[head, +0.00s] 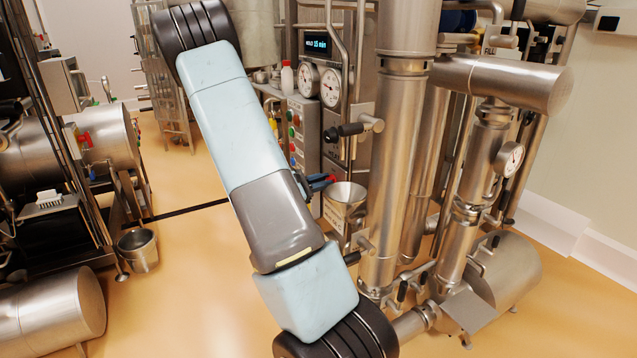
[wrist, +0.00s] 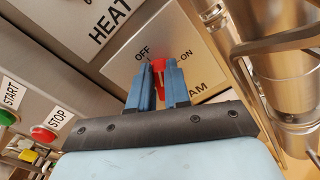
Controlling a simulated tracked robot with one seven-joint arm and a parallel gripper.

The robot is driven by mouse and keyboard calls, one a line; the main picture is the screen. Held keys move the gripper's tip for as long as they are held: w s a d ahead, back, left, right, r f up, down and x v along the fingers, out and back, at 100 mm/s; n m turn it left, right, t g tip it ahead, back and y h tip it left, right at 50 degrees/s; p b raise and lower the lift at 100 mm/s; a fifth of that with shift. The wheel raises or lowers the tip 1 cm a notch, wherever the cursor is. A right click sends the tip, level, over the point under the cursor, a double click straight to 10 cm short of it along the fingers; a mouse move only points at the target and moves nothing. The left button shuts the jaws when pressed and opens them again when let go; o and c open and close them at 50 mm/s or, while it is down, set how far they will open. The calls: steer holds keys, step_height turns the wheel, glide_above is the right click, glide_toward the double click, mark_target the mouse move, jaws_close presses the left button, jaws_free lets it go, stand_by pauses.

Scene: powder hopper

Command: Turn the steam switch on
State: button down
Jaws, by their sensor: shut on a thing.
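The steam switch has a red handle (wrist: 159,66) on a pale metal plate (wrist: 124,68) marked OFF and ON, with the letters AM showing below. My gripper (wrist: 160,84) has its two blue fingers on either side of the red handle and is shut on it. The handle's upper end shows between the OFF and ON marks; its exact setting is hard to tell because the fingers hide much of it. In the head view, my gripper (head: 320,183) shows at the control cabinet, partly behind my arm, with a bit of red at its fingertips.
A HEAT label (wrist: 110,20) is on the panel above left. A green START button (wrist: 8,117) and a red STOP button (wrist: 43,134) are at the left. A steel pipe (wrist: 275,45) runs close on the right.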

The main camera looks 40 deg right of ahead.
steer(key=m, duration=0.4)
steer(key=f+m, duration=0.1)
steer(key=m, duration=0.6)
steer(key=shift+s+f+m, duration=0.25)
steer(key=shift+s+m, duration=0.05)
stand_by(0.4)
steer(key=c, duration=1.1)
jaws_free()
steer(key=shift+f, duration=0.1)
steer(key=shift+a, duration=0.1)
steer(key=v, duration=1.3)
steer(key=shift+a+f, duration=0.1)
steer(key=shift+a, duration=0.25)
